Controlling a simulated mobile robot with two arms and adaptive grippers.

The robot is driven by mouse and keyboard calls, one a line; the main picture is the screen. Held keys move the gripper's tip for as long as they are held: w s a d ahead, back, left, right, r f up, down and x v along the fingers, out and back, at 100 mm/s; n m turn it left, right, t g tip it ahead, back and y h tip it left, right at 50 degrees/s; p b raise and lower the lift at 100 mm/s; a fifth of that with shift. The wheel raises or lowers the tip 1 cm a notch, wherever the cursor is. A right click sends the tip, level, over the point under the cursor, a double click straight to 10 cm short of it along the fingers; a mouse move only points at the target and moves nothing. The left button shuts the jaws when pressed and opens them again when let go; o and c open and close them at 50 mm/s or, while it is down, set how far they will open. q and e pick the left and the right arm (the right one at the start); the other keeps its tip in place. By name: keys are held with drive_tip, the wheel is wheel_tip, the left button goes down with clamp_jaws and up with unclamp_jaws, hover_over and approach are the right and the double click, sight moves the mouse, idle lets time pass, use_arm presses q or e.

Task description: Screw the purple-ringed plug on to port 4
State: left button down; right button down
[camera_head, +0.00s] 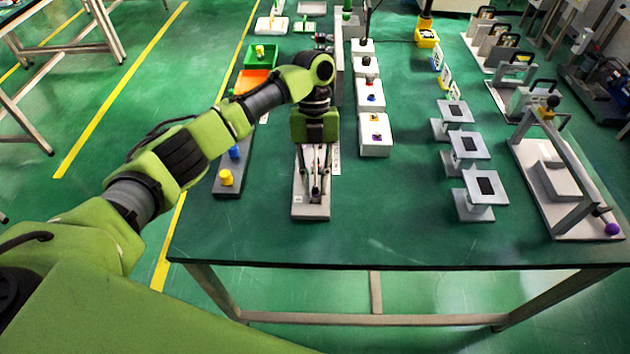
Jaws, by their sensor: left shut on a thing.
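My left gripper (316,192) points down over a long light grey board (311,211) near the table's front. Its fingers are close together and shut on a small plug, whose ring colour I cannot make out. The gripper and wrist cover most of the board, so its ports and their numbers are hidden. I cannot tell whether the plug touches a port. My right gripper is not in view.
Left of the board stands a dark grey panel (230,190) with blue and yellow knobs. White boxes (375,146) stand in a row to the right. Grey stands (473,206) and a large lever fixture (590,228) are farther right. The green table (400,228) is clear in front.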

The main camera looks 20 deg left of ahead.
use_arm(q)
drive_tip(key=c, duration=1.9)
unclamp_jaws()
drive_tip(key=shift+r, duration=0.1)
drive_tip(key=v, duration=1.1)
drive_tip(key=shift+w+r, duration=0.1)
drive_tip(key=shift+r, duration=0.3)
